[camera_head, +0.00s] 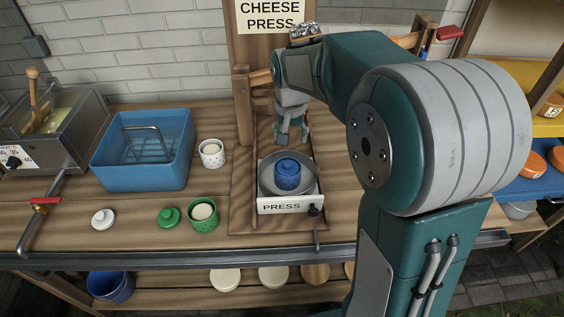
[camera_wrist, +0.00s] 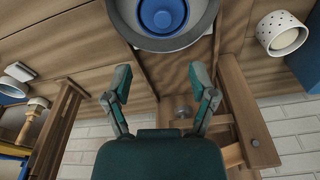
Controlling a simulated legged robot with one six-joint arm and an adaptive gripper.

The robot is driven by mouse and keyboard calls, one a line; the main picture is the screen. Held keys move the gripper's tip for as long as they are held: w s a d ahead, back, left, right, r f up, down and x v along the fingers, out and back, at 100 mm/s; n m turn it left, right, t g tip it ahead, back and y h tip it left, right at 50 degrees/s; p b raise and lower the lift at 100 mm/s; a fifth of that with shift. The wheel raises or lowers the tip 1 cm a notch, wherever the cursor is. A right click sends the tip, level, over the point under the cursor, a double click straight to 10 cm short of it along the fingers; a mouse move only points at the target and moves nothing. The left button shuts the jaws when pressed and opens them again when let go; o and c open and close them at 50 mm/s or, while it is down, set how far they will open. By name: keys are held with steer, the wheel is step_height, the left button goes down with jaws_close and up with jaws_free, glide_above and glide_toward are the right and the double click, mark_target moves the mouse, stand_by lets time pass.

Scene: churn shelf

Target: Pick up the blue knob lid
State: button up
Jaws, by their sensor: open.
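The blue knob lid (camera_head: 287,166) sits on a blue pot (camera_head: 288,182). The pot stands in a round grey pan (camera_head: 310,186) behind the PRESS label. In the wrist view the lid (camera_wrist: 163,14) shows at the top edge, partly cut off, with its round knob near the middle. My gripper (camera_head: 290,138) hangs above and behind the lid, apart from it. In the wrist view my gripper (camera_wrist: 160,84) has its two fingers spread wide with nothing between them.
A blue basin (camera_head: 143,150) and a white cup (camera_head: 212,153) stand left of the press. A white lid (camera_head: 103,218), a green lid (camera_head: 168,217) and a green pot (camera_head: 203,215) lie near the front edge. The wooden press post (camera_head: 243,110) rises close beside my gripper.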

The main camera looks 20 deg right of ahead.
mark_target(287, 163)
steer(key=f, duration=0.2)
steer(key=d+f, duration=0.1)
steer(key=f, duration=0.1)
steer(key=shift+w, duration=0.15)
steer(key=f, duration=0.1)
steer(key=a+f, duration=0.1)
steer(key=f, duration=0.1)
steer(key=a+f, duration=0.1)
steer(key=f, duration=0.1)
steer(key=shift+d+f, duration=0.2)
steer(key=shift+f, duration=0.05)
steer(key=shift+d, duration=0.25)
steer(key=shift+a, duration=0.1)
steer(key=c, duration=1)
steer(key=shift+a, duration=0.15)
jaws_close()
